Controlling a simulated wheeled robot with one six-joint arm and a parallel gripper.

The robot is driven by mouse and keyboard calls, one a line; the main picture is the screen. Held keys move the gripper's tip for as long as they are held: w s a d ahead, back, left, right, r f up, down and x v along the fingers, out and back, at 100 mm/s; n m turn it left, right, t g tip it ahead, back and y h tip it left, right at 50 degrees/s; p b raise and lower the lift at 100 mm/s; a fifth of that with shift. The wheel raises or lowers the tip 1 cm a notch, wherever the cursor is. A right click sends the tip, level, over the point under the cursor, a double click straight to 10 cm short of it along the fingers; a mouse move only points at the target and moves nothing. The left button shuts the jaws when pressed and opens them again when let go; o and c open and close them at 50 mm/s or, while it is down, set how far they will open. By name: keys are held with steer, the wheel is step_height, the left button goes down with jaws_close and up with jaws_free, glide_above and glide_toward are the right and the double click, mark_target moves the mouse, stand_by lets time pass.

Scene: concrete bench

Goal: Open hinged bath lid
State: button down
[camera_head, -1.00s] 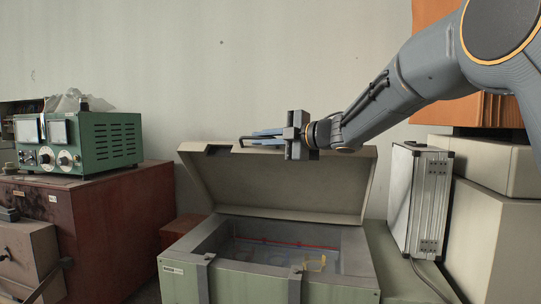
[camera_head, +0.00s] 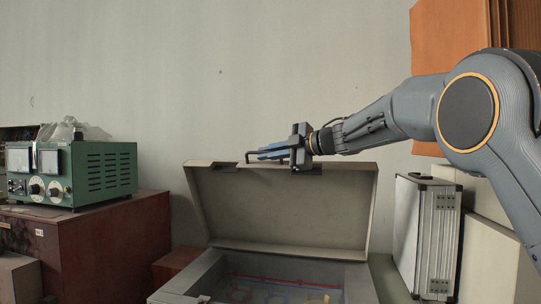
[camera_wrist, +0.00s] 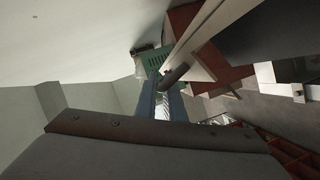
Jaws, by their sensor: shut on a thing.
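The bath is a grey-green box (camera_head: 195,283) with a beige hinged lid (camera_head: 285,208). In the head view the lid stands raised and tilted at the back of the box, with its inner face toward me. The box's inside shows a red line and some small yellow and pale shapes. My gripper (camera_head: 264,153) is at the lid's top edge, left of its middle, with its blue fingers pointing left. It is shut on the dark lid handle (camera_head: 250,154), which shows partly behind the fingers. The wrist view shows the blue fingers (camera_wrist: 165,103) close up; the grip itself is partly hidden there.
A green instrument (camera_head: 100,172) stands on a red-brown cabinet (camera_head: 100,228) at the left. A silver case (camera_head: 425,235) stands upright right of the bath, near pale boxes (camera_head: 485,235). A bare wall is behind the lid.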

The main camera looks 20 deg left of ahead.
steer(key=shift+f, duration=0.1)
steer(key=c, duration=1.9)
jaws_free()
steer(key=shift+a, duration=0.1)
steer(key=shift+o, duration=0.2)
steer(key=b+v, duration=0.3)
steer(key=v, duration=0.5)
steer(key=shift+b, duration=0.35)
